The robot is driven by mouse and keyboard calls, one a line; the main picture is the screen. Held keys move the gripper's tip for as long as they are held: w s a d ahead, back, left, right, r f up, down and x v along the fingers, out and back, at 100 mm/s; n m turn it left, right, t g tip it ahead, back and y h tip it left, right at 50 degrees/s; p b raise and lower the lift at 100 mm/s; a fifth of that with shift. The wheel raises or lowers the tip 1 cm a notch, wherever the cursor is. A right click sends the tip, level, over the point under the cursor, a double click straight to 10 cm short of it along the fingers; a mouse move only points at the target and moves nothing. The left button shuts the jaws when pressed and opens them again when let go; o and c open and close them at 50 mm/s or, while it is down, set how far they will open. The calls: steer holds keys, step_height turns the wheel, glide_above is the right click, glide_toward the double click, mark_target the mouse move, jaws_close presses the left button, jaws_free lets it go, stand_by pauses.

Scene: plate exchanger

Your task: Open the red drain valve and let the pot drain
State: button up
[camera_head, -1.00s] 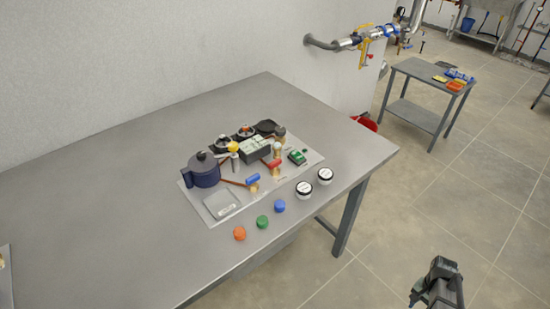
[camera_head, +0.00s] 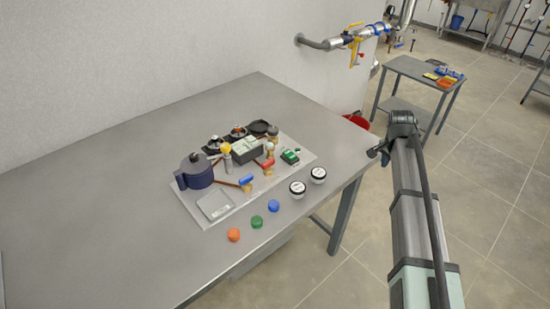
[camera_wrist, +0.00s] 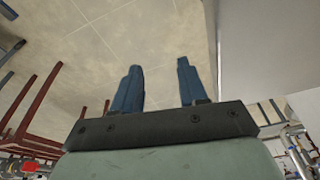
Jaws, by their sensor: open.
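The red drain valve (camera_head: 267,164) is a small red handle on the plate exchanger board, right of the middle. The dark blue pot (camera_head: 196,173) with a black lid stands at the board's left end. A blue valve handle (camera_head: 246,180) lies between them, along brown piping. My gripper (camera_head: 378,154) is at the table's right edge, well right of the board and apart from everything on it. In the wrist view its two blue fingers (camera_wrist: 159,85) are spread with nothing between them; floor shows beyond. Whether the valve is open cannot be told at this size.
Two white-topped jars (camera_head: 318,174) and orange, green (camera_head: 257,221) and blue caps stand in front. The table's left and back (camera_head: 110,180) are clear.

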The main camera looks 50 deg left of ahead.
steer(key=shift+t+y, duration=0.3)
steer(key=a+r, duration=0.4)
steer(key=r, duration=0.1)
steer(key=s+a+r, duration=0.1)
steer(key=a+r, duration=0.1)
steer(key=shift+r, duration=0.15)
steer(key=s+a+r, duration=0.2)
steer(key=s+a, duration=0.1)
steer(key=shift+s+a, duration=0.2)
steer(key=shift+s, duration=0.1)
steer(key=s+a+r+n+g, duration=0.1)
steer(key=s+a+r, duration=0.2)
steer(key=s+a, duration=0.35)
steer(key=s+a+r+g, duration=0.1)
steer(key=s+a+r, duration=0.2)
steer(key=s, duration=0.6)
step_height(320, 180, up, 4)
steer(key=r+n+g, duration=0.1)
glide_above(268, 161)
step_height(268, 161, down, 14)
steer(key=shift+r, duration=0.15)
steer(key=shift+c, duration=0.2)
jaws_close()
